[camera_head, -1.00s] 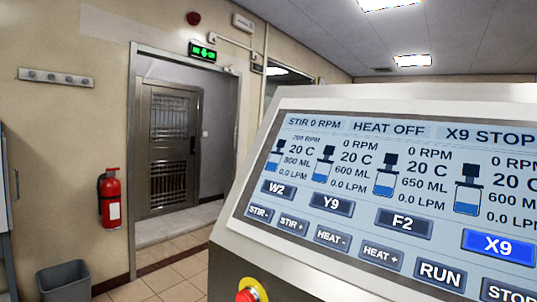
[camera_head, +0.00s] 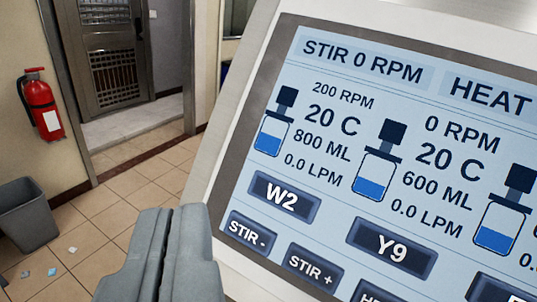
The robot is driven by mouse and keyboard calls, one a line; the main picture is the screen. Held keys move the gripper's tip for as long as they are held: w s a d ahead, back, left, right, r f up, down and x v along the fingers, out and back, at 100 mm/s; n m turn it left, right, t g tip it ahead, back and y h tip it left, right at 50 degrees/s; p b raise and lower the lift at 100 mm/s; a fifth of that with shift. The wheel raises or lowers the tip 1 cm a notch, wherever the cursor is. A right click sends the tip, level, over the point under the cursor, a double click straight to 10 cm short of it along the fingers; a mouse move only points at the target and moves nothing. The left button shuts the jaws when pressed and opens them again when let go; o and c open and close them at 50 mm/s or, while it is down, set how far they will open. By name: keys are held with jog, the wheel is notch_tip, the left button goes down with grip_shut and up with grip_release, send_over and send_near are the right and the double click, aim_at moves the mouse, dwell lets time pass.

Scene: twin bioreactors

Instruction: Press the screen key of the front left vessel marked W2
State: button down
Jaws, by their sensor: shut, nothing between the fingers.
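The screen key marked W2 (camera_head: 284,198) is a dark blue key on the lit touch screen (camera_head: 390,75). It lies under a vessel icon (camera_head: 271,125) that reads 200 RPM, 20 C, 800 ML and 0.0 LPM. My gripper (camera_head: 180,212) is shut with nothing between its grey fingers. It shows at the bottom, left of and a little below the W2 key, in front of the panel's left edge. The fingers appear apart from the key; their exact distance from the screen is hard to tell.
The Y9 key (camera_head: 391,246) lies right of W2. The STIR - key (camera_head: 249,233) and STIR + key (camera_head: 313,267) lie below. A fire extinguisher (camera_head: 40,105) hangs at the left, above a grey bin (camera_head: 27,215).

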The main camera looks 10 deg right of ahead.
aim_at(267, 181)
jog(key=shift+w, duration=0.2)
dwell(0.3)
jog(key=w+d+f, duration=0.4)
jog(key=w, duration=0.2)
jog(key=shift+d+f, duration=0.2)
jog(key=shift+w, duration=0.1)
dwell(2.2)
jog(key=shift+w+d+f, duration=0.2)
jog(key=shift+d, duration=0.05)
jog(key=shift+w+d+f, duration=0.15)
jog(key=shift+w+f, duration=0.05)
jog(key=shift+w, duration=0.1)
dwell(0.8)
jog(key=shift+s, duration=0.1)
dwell(0.4)
jog(key=shift+s+a+r, duration=0.4)
jog(key=shift+s, duration=0.1)
jog(key=shift+s+r, duration=0.1)
